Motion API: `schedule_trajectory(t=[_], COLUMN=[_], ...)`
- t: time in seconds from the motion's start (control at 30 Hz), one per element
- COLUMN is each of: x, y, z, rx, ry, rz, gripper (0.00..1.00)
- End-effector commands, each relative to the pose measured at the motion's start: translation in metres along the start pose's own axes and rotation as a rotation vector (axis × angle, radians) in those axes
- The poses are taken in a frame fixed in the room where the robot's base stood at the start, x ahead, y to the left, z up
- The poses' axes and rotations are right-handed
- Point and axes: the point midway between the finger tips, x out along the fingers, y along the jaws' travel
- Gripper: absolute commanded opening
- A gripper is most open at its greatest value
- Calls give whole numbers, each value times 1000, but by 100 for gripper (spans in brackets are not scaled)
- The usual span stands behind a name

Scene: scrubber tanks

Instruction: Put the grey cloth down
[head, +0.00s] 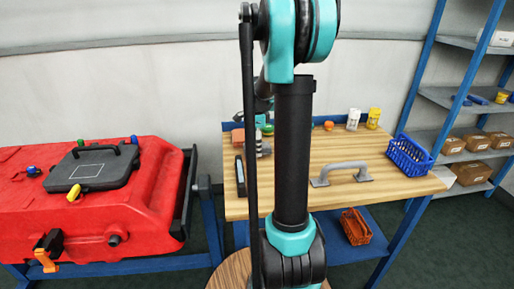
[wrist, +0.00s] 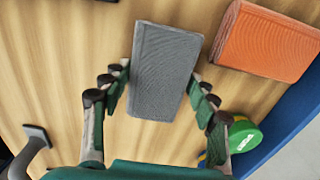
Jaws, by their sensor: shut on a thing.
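The grey cloth (wrist: 165,65) is a folded, ribbed block in the wrist view. My gripper (wrist: 161,95) is shut on it, with one finger against each long side. The wooden tabletop (wrist: 60,60) lies under it; I cannot tell whether the cloth touches it. In the head view my arm hides most of the gripper and the cloth, above the left part of the wooden workbench (head: 386,184).
An orange folded cloth (wrist: 268,42) lies close at the right, with a green round item (wrist: 243,134) below it. A grey handle (head: 340,172), a blue basket (head: 409,155) and small bottles (head: 353,119) stand on the bench. A red tank (head: 110,220) is at left.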

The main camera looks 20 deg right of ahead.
Motion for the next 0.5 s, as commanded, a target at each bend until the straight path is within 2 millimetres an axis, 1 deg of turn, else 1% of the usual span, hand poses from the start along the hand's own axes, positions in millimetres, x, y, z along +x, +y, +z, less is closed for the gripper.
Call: schedule_trajectory(t=[0.03,0.1,0.43,0.47,0.5], x=[4,6,9,9,9], y=[0,0,0,0,0], z=[0,0,0,0,0], rx=[0,0,0,0,0], ry=[0,0,0,0,0], rz=[0,0,0,0,0], gripper=[28,28,28,62,67])
